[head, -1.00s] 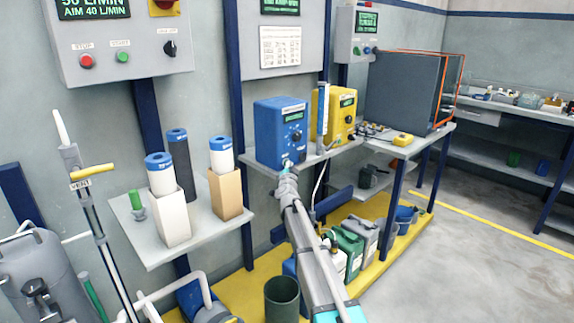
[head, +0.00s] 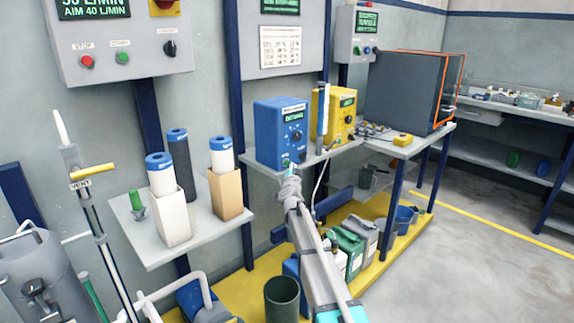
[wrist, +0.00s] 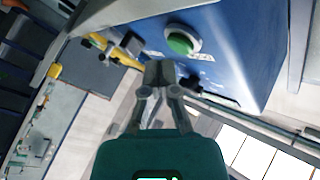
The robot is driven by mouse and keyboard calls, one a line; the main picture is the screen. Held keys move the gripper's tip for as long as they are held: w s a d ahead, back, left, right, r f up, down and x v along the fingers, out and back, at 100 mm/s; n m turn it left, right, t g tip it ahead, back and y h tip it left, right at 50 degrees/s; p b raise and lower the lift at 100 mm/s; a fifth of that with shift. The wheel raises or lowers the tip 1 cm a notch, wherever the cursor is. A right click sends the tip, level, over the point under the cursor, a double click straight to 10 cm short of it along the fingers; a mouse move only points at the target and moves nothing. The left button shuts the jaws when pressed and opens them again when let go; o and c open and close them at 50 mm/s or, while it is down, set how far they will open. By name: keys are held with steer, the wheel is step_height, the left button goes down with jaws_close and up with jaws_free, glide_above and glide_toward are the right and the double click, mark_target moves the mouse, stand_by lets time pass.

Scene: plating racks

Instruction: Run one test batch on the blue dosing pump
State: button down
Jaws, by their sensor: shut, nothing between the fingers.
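The blue dosing pump (head: 281,130) stands on a grey wall shelf in the head view, with a small lit green display and dark knobs on its front. It also fills the top of the wrist view (wrist: 235,55). A round green button (wrist: 180,42) in a pale ring sits low on its front. My gripper (wrist: 160,72) is shut and empty, with its fingertips just below the button and apart from it in the wrist view. In the head view my gripper (head: 287,176) is just under the pump's lower front edge. The display's text is too small to read surely.
A yellow pump (head: 335,115) stands right of the blue one, with a pale upright tube between them. A dark box with an orange frame (head: 405,88) is farther right. Canisters (head: 348,250) stand on the yellow base below. A left shelf (head: 150,252) holds filter cartridges.

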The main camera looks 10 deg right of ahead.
steer(key=shift+s, duration=0.15)
steer(key=s+d, duration=0.1)
steer(key=s, duration=0.1)
steer(key=s+d, duration=0.1)
steer(key=d, duration=0.1)
steer(key=shift+s, duration=0.4)
steer(key=shift+a, duration=0.1)
stand_by(0.5)
